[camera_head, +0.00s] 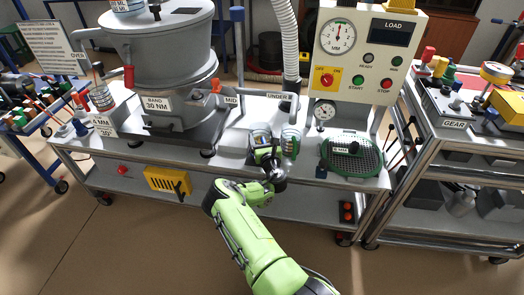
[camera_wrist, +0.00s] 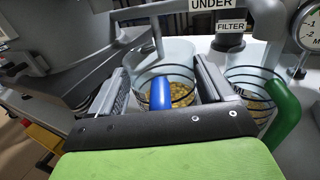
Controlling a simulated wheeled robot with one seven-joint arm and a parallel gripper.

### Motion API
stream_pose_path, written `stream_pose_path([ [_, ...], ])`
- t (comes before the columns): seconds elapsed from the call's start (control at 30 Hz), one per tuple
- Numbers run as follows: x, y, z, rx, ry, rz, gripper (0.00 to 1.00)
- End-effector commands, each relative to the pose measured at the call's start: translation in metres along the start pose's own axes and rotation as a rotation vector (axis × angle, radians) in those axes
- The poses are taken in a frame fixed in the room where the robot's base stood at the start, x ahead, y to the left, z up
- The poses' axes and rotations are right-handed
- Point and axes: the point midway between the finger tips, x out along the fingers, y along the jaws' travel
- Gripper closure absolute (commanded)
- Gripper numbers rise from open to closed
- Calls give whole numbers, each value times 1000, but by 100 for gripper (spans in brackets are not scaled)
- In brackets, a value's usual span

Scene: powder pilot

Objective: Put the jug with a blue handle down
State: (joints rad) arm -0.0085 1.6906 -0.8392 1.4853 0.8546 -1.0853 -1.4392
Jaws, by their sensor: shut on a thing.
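The jug with a blue handle (camera_wrist: 181,72) is a clear beaker with dark rings and yellowish granules inside. Its blue handle (camera_wrist: 160,94) points towards the wrist camera. My gripper (camera_wrist: 163,80) is shut on this jug, one finger on each side. In the head view my gripper (camera_head: 268,154) is at the bench's front middle, and the jug (camera_head: 261,137) is partly hidden behind it. The jug looks upright; I cannot tell whether its base touches the bench.
A second clear jug with a green handle (camera_wrist: 283,112) stands close on the right, also holding granules. A round green-rimmed sieve (camera_head: 351,155) lies further right. The grey machine (camera_head: 165,75) stands left. The UNDER label (camera_head: 279,97) and a filter spout (camera_wrist: 229,40) are behind.

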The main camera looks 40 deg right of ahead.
Motion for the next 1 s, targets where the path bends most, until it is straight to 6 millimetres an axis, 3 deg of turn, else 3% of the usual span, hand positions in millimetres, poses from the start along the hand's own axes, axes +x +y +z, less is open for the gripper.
stream_pose_path([
  [0.17,0,0,-32,0,-1,0,86],
  [0.5,0,0,-36,-1,-1,0,86],
  [0.53,0,0,-36,0,1,-1,15],
  [0.63,0,0,-35,0,1,-1,0],
  [1.0,0,3,-32,0,1,-3,0],
])
